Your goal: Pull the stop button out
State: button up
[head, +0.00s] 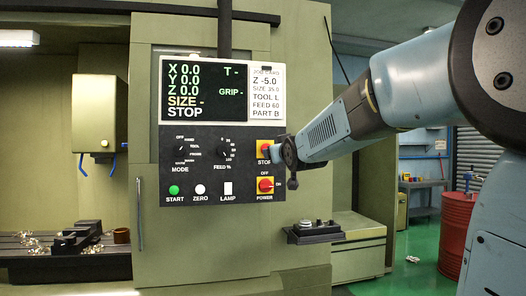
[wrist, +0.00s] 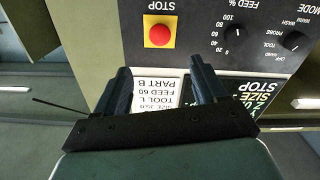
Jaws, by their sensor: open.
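The stop button is a round red button on a yellow square plate, on the dark control panel. In the head view the stop button (head: 264,149) is at the panel's right side, above the word STOP, with my gripper close by its right edge. In the wrist view, which shows the panel upside down, the stop button (wrist: 159,36) is in full sight at the top middle. My gripper (wrist: 162,75) is open and empty, its two fingers apart and their tips short of the button in the picture. My gripper (head: 277,154) also shows in the head view. The exact gap to the panel is unclear.
A red power switch (head: 265,185) on a yellow plate sits just below the stop button. The screen (head: 205,92) above reads STOP, beside a white job card (head: 266,92). The mode dial (head: 181,151) and feed dial (head: 222,152) are left. A red drum (head: 456,232) stands far right.

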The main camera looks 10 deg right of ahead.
jog(key=w, duration=1.3)
jog(key=shift+w, duration=0.4)
jog(key=shift+c, duration=0.3)
